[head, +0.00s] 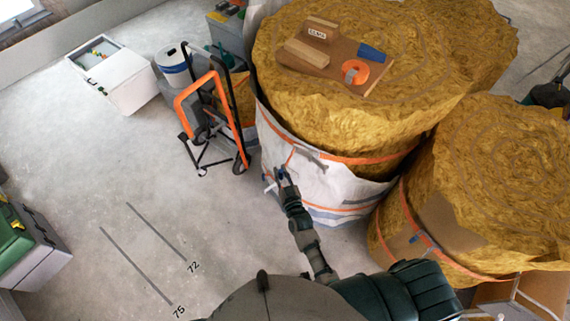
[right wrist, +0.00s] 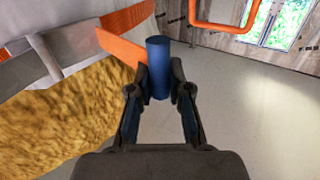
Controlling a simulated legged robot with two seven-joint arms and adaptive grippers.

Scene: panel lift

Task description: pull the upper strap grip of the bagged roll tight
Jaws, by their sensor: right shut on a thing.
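The bagged roll is a large yellow wool roll (head: 345,130) with a white bag (head: 320,190) around its lower part and orange straps (head: 375,157). My right gripper (head: 281,176) is at the bag's left side in the head view. In the right wrist view its fingers (right wrist: 159,90) are shut on a blue cylindrical strap grip (right wrist: 158,60). An orange strap (right wrist: 122,38) runs from the grip to the left, towards the roll. In the head view the grip is small and mostly hidden by the gripper. My left gripper is not in view.
A second strapped yellow roll (head: 490,180) stands to the right. A board with an orange tape roll (head: 355,71) lies on top of the bagged roll. An orange-framed hand cart (head: 213,110) stands to the left. Open floor (head: 150,180) lies left of my arm.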

